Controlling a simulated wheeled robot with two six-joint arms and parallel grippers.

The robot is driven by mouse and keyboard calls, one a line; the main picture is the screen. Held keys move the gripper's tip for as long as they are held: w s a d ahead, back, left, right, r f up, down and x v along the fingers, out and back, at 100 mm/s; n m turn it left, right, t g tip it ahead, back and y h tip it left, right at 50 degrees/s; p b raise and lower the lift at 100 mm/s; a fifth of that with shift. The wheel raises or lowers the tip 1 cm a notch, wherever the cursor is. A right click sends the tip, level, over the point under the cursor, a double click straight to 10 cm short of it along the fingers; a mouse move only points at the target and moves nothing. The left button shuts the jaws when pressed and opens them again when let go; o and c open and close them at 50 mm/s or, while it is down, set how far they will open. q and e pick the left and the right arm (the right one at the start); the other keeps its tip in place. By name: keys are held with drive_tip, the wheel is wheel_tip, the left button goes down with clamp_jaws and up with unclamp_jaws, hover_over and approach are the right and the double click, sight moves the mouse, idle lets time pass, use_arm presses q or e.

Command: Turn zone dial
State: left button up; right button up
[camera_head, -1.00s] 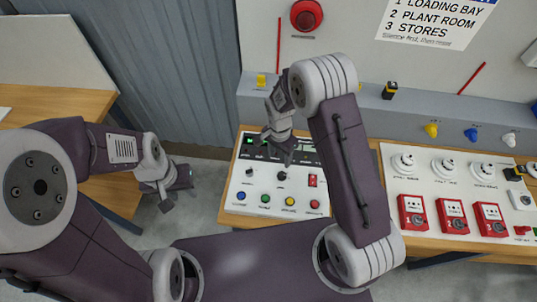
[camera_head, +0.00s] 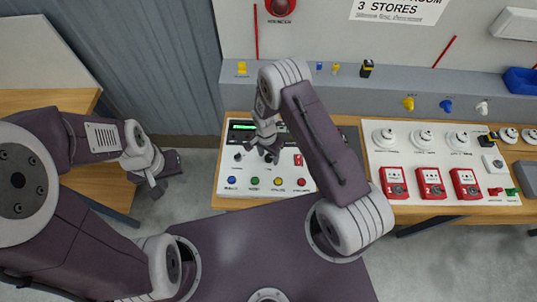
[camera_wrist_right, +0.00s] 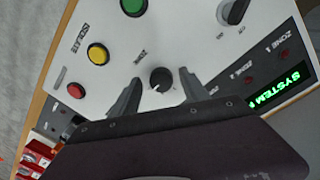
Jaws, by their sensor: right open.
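The zone dial (camera_head: 270,180), a small black round knob with a white pointer mark, sits on the white control panel (camera_head: 226,176). It also shows in the right wrist view (camera_wrist_right: 161,79), under the lettering "ZONE".
A second black knob (camera_wrist_right: 235,12) and a green button (camera_wrist_right: 133,6) are near the dial. A yellow button (camera_wrist_right: 97,53) and a green-lit display (camera_wrist_right: 280,97) are also close. Red call points (camera_head: 431,183) stand on a board at the right.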

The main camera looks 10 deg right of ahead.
drive_tip(key=shift+w, duration=0.15)
drive_tip(key=c, duration=0.7)
clamp_jaws()
